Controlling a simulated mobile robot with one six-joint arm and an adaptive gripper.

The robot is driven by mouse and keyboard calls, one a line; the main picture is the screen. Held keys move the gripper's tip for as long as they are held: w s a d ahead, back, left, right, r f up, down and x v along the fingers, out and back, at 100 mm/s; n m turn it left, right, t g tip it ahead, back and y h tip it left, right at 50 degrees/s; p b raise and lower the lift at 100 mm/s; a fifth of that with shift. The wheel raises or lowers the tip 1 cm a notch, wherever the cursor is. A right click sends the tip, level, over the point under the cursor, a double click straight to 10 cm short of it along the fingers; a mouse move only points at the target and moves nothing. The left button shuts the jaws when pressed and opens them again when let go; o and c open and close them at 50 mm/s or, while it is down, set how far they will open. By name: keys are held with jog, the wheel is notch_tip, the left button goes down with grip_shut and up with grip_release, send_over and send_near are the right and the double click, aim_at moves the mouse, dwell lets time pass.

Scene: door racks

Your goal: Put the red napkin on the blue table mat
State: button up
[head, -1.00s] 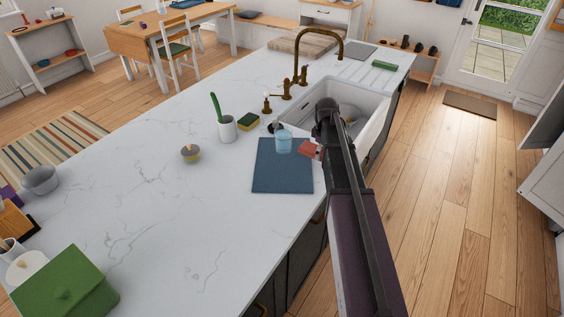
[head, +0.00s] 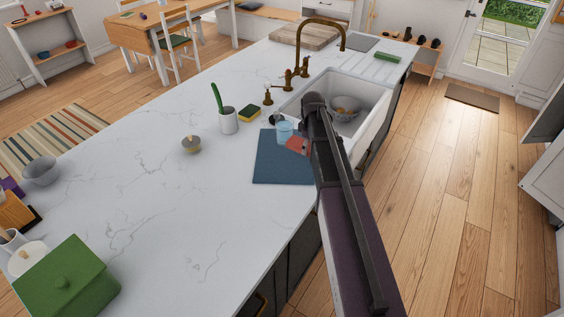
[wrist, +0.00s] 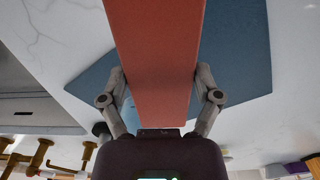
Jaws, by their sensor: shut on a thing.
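The red napkin (head: 298,145) is a flat folded strip held in my gripper (wrist: 160,85), whose two fingers press on its sides in the wrist view. The napkin (wrist: 160,45) runs up out of the top of that view. The blue table mat (head: 278,168) lies on the white counter beside the sink; it also shows behind the napkin in the wrist view (wrist: 235,60). In the head view the napkin overlaps the mat's right part; I cannot tell its exact height. My arm hides most of the gripper and the mat's right edge there.
A light blue cup (head: 284,131) stands at the mat's far edge. A white pot with a green brush (head: 228,121), a sponge (head: 249,112) and a small grey-yellow object (head: 191,144) are nearby. The sink (head: 365,98) holds a bowl (head: 344,107).

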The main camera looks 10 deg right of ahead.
send_over(284, 166)
jog(key=d, duration=0.1)
jog(key=shift+d+f+b, duration=0.15)
jog(key=shift+f+b, duration=0.15)
jog(key=shift+f, duration=0.1)
jog(key=shift+a, duration=0.5)
jog(key=shift+a+f+b, duration=0.15)
jog(key=shift+f+b, duration=0.25)
notch_tip(284, 166, down, 3)
jog(key=b, duration=0.3)
jog(key=shift+f, duration=0.1)
jog(key=o, duration=0.9)
